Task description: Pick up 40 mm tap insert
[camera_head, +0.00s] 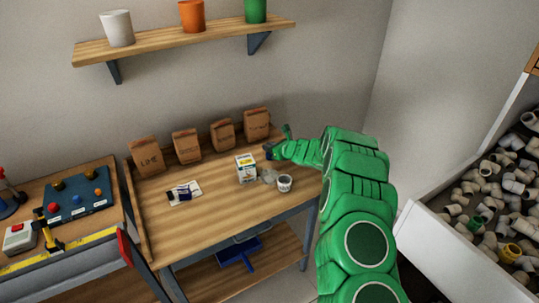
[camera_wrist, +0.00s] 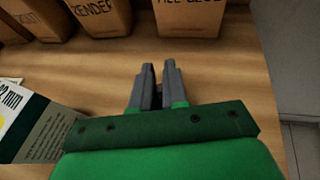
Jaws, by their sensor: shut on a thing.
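My gripper (camera_head: 268,151) is low over the back right part of the wooden workbench, close to the paper bags. In the wrist view its two grey fingers (camera_wrist: 160,72) stand close together with a narrow dark gap. A small dark thing (camera_wrist: 158,96) shows between them, mostly hidden by the fingers. I cannot make out its shape or any 40 mm marking, so I cannot tell by sight whether it is the tap insert.
Several brown paper bags (camera_head: 187,146) line the back of the workbench (camera_head: 215,208). A white tub (camera_head: 285,184) and a clear packet (camera_head: 267,176) are right of the box. A blue and white item (camera_head: 184,194) lies left. A bin of pipe fittings (camera_head: 495,200) is far right.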

